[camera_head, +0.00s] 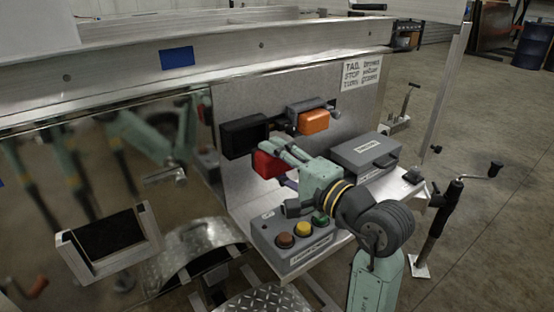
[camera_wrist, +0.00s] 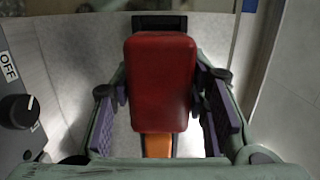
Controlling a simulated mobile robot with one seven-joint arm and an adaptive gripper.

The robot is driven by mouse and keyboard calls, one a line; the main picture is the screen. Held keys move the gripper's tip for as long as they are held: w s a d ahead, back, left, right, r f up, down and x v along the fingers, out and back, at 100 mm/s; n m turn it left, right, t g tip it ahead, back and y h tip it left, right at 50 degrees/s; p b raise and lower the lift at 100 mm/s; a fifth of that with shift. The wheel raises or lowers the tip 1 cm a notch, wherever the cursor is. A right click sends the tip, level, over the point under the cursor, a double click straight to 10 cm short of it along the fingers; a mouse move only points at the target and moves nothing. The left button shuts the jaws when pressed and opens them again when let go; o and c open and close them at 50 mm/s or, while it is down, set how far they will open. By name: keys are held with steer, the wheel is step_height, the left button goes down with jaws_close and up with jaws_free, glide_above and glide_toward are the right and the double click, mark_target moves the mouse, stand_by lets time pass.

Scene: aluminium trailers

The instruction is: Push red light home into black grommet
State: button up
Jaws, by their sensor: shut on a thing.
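The red light (camera_head: 268,165) is a red block held between the fingertips of my gripper (camera_head: 280,157). In the wrist view the red light (camera_wrist: 160,75) fills the middle, with the purple finger pads of my gripper (camera_wrist: 162,92) on both sides. The black grommet (camera_head: 243,138) is a dark rectangular frame on the grey upright panel. The light is just below and in front of it in the head view; whether they touch cannot be told. In the wrist view a black part (camera_wrist: 160,20) shows beyond the light, probably the grommet.
An orange light (camera_head: 314,121) sits in a grey mount right of the grommet. Below my arm is a button box (camera_head: 290,262) with red, yellow and green buttons. A grey case (camera_head: 366,151) lies to the right. An OFF knob (camera_wrist: 18,111) shows left in the wrist view.

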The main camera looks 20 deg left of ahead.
steer(key=shift+s+f+b, duration=0.1)
steer(key=shift+f+b, duration=0.05)
steer(key=shift+b, duration=0.35)
steer(key=shift+w+d+b+x, duration=0.1)
steer(key=shift+w+b+x, duration=0.1)
steer(key=shift+x, duration=1.25)
steer(key=shift+w+d+b+x, duration=0.1)
steer(key=shift+w+x, duration=0.05)
steer(key=shift+x, duration=1.3)
steer(key=shift+b, duration=1.1)
steer(key=shift+x, duration=0.75)
steer(key=o, duration=1.3)
steer(key=shift+w, duration=0.15)
steer(key=shift+o, duration=0.2)
steer(key=shift+d, duration=0.1)
